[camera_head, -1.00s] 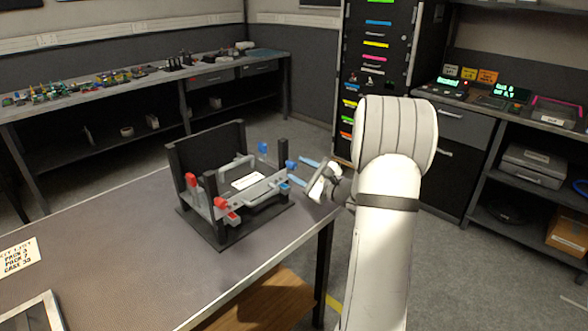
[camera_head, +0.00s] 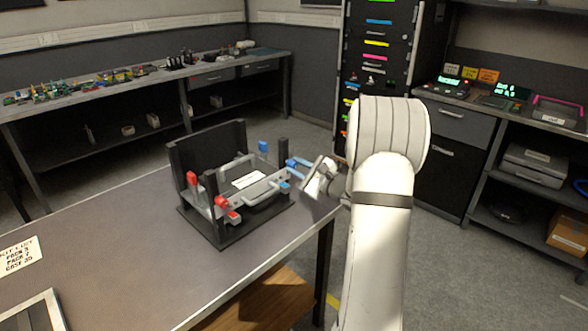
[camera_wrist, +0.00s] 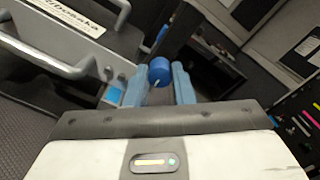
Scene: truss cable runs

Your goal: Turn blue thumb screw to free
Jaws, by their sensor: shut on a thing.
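The blue thumb screw (camera_wrist: 160,71) is a round, dark blue knob at the right end of the fixture. In the head view its blue (camera_head: 291,163) is hard to separate from my fingertips. My gripper (camera_head: 297,169) reaches in from the right. In the wrist view my light blue fingers (camera_wrist: 159,84) are on either side of the knob and shut on it. The screw's shaft is hidden. The black fixture (camera_head: 218,234) holds a grey unit with handles and a white label (camera_head: 249,180).
Another blue part (camera_head: 263,147) stands at the fixture's back post. Red parts (camera_head: 192,179) are at its left front. The table (camera_head: 120,255) is clear before the fixture; a kit list card (camera_head: 20,257) and a frame (camera_head: 35,312) lie at left.

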